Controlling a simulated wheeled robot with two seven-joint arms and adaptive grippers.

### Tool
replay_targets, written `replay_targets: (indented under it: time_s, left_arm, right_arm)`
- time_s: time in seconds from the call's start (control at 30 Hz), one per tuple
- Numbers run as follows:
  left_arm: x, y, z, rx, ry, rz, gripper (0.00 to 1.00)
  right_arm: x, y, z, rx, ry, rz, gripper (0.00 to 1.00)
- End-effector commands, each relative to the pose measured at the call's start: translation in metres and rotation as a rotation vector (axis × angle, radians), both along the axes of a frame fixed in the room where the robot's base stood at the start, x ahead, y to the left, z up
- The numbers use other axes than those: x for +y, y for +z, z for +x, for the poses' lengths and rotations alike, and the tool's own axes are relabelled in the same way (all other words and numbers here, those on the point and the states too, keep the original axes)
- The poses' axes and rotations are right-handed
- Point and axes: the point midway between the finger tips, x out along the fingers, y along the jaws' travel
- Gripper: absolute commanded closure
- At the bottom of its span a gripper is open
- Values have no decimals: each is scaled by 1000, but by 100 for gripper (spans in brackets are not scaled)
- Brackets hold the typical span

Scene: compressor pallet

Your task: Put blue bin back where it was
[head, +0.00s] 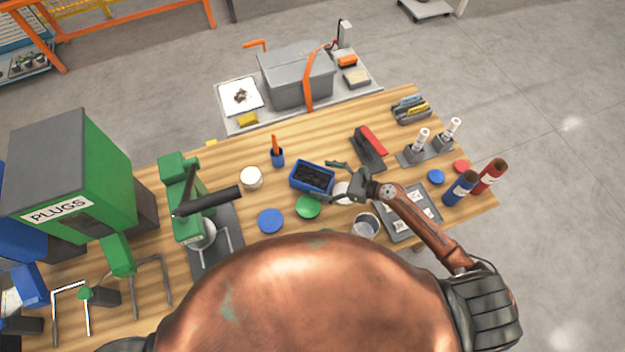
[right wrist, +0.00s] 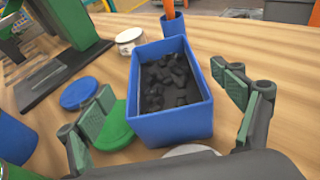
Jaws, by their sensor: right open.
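The blue bin (head: 312,178) stands upright on the wooden table and holds several dark pieces. In the right wrist view the bin (right wrist: 172,125) sits between and just beyond the fingers of my right gripper (right wrist: 165,115). In the head view my right gripper (head: 345,174) is beside the bin's right end. Its fingers are spread and hold nothing; I cannot tell whether one touches the bin. My left gripper is not in view.
A green disc (head: 308,207) and a blue disc (head: 270,220) lie near the bin. A blue cup with an orange tool (head: 277,157), a white-topped jar (head: 251,178) and a red-handled tool (head: 369,147) stand around it. A grey tray (head: 408,228) lies at right.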

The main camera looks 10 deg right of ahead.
Motion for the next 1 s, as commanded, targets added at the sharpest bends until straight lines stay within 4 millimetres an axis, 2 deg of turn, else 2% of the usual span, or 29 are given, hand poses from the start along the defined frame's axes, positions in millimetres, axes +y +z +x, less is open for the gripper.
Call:
replay_targets:
  time_s: [0.27,0.57,1.0]
  left_arm:
    - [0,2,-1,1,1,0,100]
    - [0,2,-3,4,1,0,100]
    - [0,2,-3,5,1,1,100]
  right_arm:
    - [28,-13,24,-1,0,-1,13]
    - [31,-15,26,0,-4,-1,13]
    - [31,-15,26,0,-4,-1,42]
